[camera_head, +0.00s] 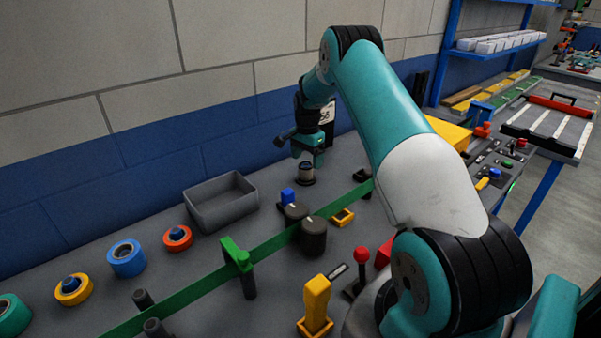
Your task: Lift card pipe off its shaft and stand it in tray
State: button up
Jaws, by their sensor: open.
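My gripper (307,156) is at the far end of my arm, near the wall, pointing down with its jaws open. Directly below it stands a short, upright cylinder (307,174), dark with a pale brownish band, which looks like the card pipe. Its shaft cannot be made out. The fingertips are close above or around its top; I cannot tell whether they touch it. The grey open tray (211,217) is to the left of the gripper and looks empty.
A green strip (190,292) crosses the bench, with a green bracket (237,256) on it. Red (165,239), blue (127,266) and yellow (73,297) rings lie at left. The wall is close behind.

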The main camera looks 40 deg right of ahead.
aim_at(306, 164)
notch_tip(306, 164, down, 5)
jog(key=shift+w+a+f+p, duration=0.1)
jog(key=shift+w+a+p, duration=0.05)
jog(key=shift+p, duration=0.8)
jog(key=c, duration=1)
